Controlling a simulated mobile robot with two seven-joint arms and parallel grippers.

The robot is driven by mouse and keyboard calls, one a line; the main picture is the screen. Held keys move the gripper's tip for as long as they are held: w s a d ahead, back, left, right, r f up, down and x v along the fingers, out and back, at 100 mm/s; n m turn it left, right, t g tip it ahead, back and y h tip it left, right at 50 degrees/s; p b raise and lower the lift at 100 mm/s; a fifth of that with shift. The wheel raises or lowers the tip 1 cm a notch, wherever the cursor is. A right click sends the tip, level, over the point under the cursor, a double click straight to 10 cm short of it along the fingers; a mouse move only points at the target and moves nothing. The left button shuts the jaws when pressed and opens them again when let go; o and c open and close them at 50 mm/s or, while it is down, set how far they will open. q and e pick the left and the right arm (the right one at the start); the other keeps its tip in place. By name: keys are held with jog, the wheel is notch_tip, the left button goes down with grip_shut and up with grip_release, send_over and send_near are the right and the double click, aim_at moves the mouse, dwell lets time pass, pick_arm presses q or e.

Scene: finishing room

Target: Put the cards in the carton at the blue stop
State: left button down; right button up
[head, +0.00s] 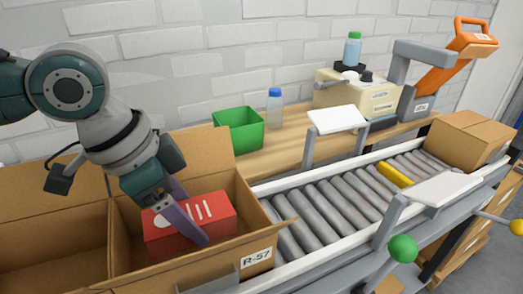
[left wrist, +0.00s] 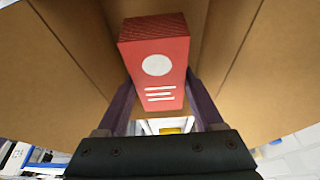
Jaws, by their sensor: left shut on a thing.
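A red box with a white circle and white lines (head: 217,210), which I take to be the cards, is inside an open brown carton marked R-57 (head: 232,262) at the lower left. My left gripper (head: 190,214) reaches down into this carton and is shut on the red box. In the left wrist view the red box (left wrist: 157,65) sits between the two purple fingers (left wrist: 163,100), with carton walls around it. I cannot tell if the box touches the carton floor. No blue stop shows clearly. My right gripper is not in view.
A roller conveyor (head: 320,213) with one yellow roller (head: 393,175) runs from R-57 to a closed carton (head: 468,137). White plates on posts (head: 337,119) stand beside it. Behind are a green bin (head: 239,129), a bottle (head: 275,107) and a beige machine (head: 357,94).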

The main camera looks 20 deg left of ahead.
pick_arm(q)
jog(key=shift+s+a+f+b, duration=0.1)
jog(key=shift+f+b, duration=1.4)
jog(key=shift+f, duration=1.3)
grip_release()
jog(key=shift+r, duration=0.15)
jog(key=shift+r+p, duration=1)
jog(key=shift+p, duration=0.35)
